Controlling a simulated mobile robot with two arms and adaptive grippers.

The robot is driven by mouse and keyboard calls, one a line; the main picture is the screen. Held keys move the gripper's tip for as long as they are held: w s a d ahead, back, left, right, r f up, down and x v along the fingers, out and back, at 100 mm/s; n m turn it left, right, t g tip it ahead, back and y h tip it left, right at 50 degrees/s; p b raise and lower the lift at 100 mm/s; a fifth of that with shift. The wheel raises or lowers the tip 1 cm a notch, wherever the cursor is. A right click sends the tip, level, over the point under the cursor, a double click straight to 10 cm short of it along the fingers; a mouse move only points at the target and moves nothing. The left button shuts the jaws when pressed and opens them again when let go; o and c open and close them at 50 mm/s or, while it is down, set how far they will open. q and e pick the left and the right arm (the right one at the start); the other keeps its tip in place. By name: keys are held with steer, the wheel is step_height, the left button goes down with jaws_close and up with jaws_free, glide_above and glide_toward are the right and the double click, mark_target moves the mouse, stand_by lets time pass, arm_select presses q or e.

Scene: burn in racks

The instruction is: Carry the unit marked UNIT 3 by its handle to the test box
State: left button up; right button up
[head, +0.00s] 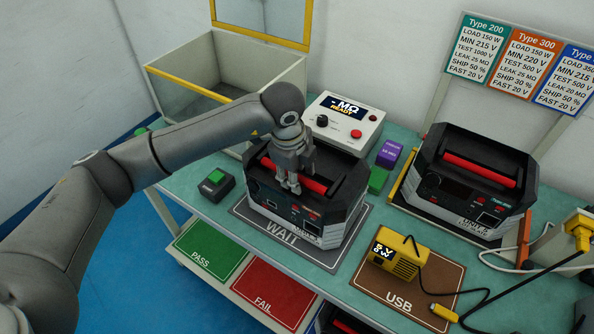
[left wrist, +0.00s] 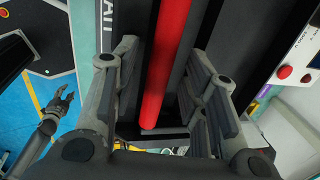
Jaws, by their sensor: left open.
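A black and grey unit (head: 335,222) with a red handle (head: 312,183) stands on the WAIT mat (head: 258,221). Its front label is too small to read surely. My left gripper (head: 292,187) is over this unit, pointing down. In the left wrist view, its open fingers (left wrist: 156,92) stand on either side of the red handle (left wrist: 165,60), with gaps showing. A similar unit (head: 465,190) stands at the right; its label looks like UNIT 5. The test box (head: 178,75), pale with yellow edges and a raised lid, is at the back left. My right gripper (left wrist: 60,103) shows small in the left wrist view.
A control box (head: 343,122) with a READY display stands behind the WAIT unit. A yellow meter (head: 397,258) and cable lie on the USB mat (head: 375,288). A green-button box (head: 216,184) is left of the mat. PASS (head: 211,246) and FAIL (head: 271,290) mats lie on a lower shelf.

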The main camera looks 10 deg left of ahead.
arm_select(q)
steer(key=shift+c, duration=0.5)
steer(key=c, duration=0.7)
steer(key=shift+r, duration=0.15)
steer(key=shift+w+d+r+g+y+p, duration=0.2)
steer(key=shift+w+r+g+y, duration=0.15)
steer(key=shift+g, duration=0.4)
steer(key=shift+w+d+r+g+y+p, duration=0.2)
steer(key=shift+r+g, duration=0.25)
steer(key=shift+g, duration=0.3)
steer(key=shift+w+r+g+y+b, duration=0.25)
steer(key=shift+r+g+y+b, duration=0.15)
steer(key=shift+g, duration=0.35)
steer(key=shift+w+r+g+y+b, duration=0.25)
steer(key=shift+g+y, duration=0.1)
steer(key=shift+g, duration=0.4)
steer(key=shift+d+r, duration=0.1)
steer(key=shift+r, duration=0.05)
